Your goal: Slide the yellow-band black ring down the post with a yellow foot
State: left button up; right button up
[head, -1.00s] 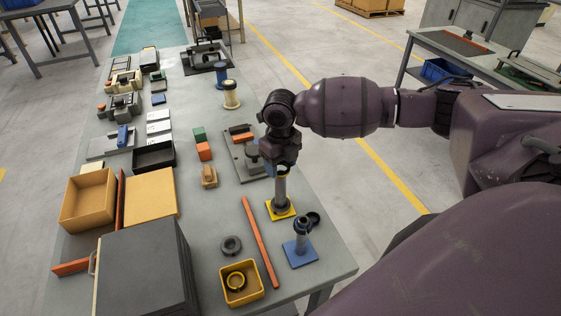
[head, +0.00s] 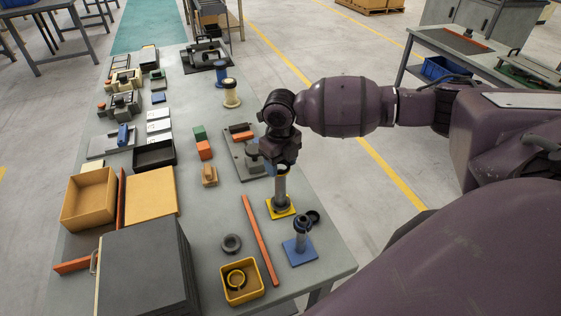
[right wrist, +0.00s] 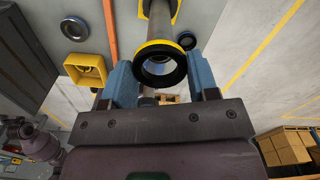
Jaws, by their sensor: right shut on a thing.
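The post with a yellow foot (head: 281,190) stands upright on the table under my right gripper (head: 279,168). Its yellow foot (head: 275,212) is a flat plate, and a grey collar sits low on the post. In the right wrist view the black ring with a yellow band (right wrist: 160,65) is between the two blue finger pads of my right gripper (right wrist: 160,80), which is shut on it. The ring is in line with the post (right wrist: 159,22) at its upper end. A grey-blue surface shows inside the ring. In the head view the ring is hidden by the gripper. My left gripper is not in view.

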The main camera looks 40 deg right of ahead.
aim_at(280, 173)
jog(key=shift+p, duration=0.7)
dwell(0.8)
jog(key=shift+f+b, duration=0.35)
jog(key=shift+f, duration=1.7)
dwell(1.1)
jog(key=o, duration=1.1)
jog(key=shift+c, duration=0.2)
